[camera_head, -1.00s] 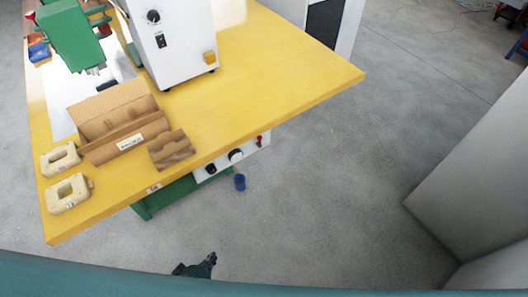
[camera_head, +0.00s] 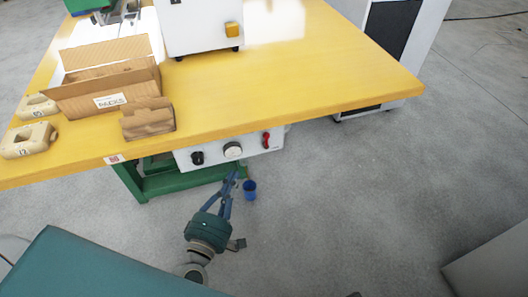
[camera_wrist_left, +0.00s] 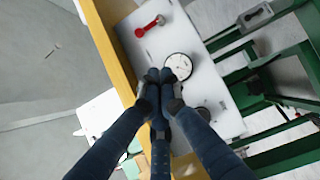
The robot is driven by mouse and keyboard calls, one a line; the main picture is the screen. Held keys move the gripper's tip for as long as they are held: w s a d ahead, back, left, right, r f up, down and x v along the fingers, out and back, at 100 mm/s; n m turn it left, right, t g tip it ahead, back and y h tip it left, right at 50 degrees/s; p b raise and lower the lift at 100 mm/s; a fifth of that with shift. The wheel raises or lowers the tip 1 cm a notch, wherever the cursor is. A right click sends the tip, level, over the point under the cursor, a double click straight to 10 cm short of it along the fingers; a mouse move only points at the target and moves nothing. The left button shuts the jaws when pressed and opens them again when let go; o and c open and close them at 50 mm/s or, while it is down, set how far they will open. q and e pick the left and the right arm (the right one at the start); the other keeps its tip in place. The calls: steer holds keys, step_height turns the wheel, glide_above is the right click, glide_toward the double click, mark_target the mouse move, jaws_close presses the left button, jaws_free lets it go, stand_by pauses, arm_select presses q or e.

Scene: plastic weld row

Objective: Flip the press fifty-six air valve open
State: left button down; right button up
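The air valve with a red lever (camera_head: 267,140) is at the right end of the white control panel (camera_head: 215,155) under the yellow table. In the left wrist view the red lever (camera_wrist_left: 149,26) lies above and left of the round gauge (camera_wrist_left: 179,66). My left gripper (camera_head: 233,177) is below the panel in the head view, left of the lever and apart from it. In the left wrist view its blue fingers (camera_wrist_left: 160,77) come together at the tips, with nothing seen between them. My right gripper is not in view.
The yellow tabletop (camera_head: 310,75) overhangs the panel. A black knob (camera_head: 197,158) is left of the gauge. Cardboard boxes (camera_head: 148,119) sit on the table.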

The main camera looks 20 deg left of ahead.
arm_select(q)
steer(key=shift+a+r, duration=0.1)
glide_toward(266, 140)
steer(key=w+a, duration=0.2)
steer(key=a, duration=0.1)
steer(key=w+a, duration=0.1)
steer(key=a, duration=0.1)
steer(key=shift+w+f, duration=0.25)
steer(key=w+d, duration=0.2)
steer(key=shift+w+d, duration=0.1)
steer(key=shift+w, duration=0.2)
steer(key=shift+w+d, duration=0.35)
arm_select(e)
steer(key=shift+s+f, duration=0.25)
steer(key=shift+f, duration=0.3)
arm_select(q)
steer(key=shift+a, duration=0.1)
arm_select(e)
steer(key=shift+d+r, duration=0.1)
